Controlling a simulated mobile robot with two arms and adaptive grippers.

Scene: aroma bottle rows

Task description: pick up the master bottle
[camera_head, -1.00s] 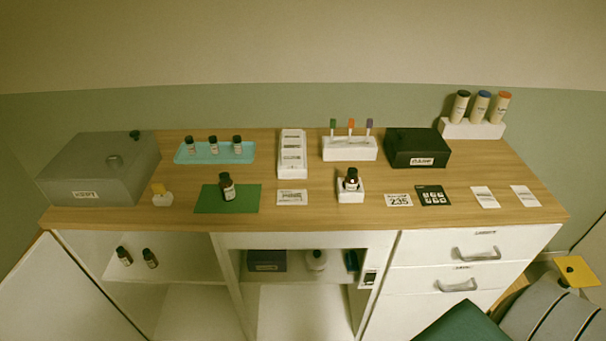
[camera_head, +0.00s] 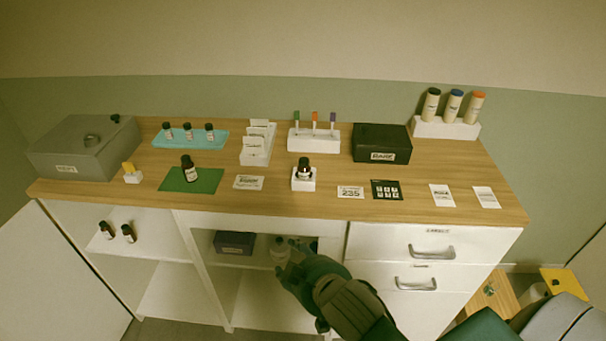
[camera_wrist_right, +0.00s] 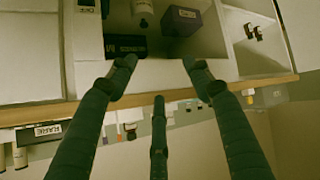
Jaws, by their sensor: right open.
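No label I can read marks the master bottle. A dark bottle with a black cap (camera_head: 189,170) stands upright on a green mat (camera_head: 211,182). Another dark bottle (camera_head: 304,167) stands in a white block (camera_head: 303,184). Three small bottles (camera_head: 188,131) stand in a blue tray (camera_head: 220,141), and two more (camera_head: 108,230) are on the left cabinet shelf. My right gripper (camera_head: 289,249) is open and empty in front of the middle compartment, below the counter edge. In the right wrist view its fingers (camera_wrist_right: 159,65) are apart. My left gripper is not in view.
The middle compartment holds a dark box (camera_head: 234,242) and a pale container (camera_head: 279,244), partly hidden by my gripper. A grey box (camera_head: 80,155), a black box (camera_head: 381,143), a white vial rack (camera_head: 314,141) and cards (camera_head: 350,192) stand or lie on the counter. Drawer handles (camera_head: 432,252) protrude at right.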

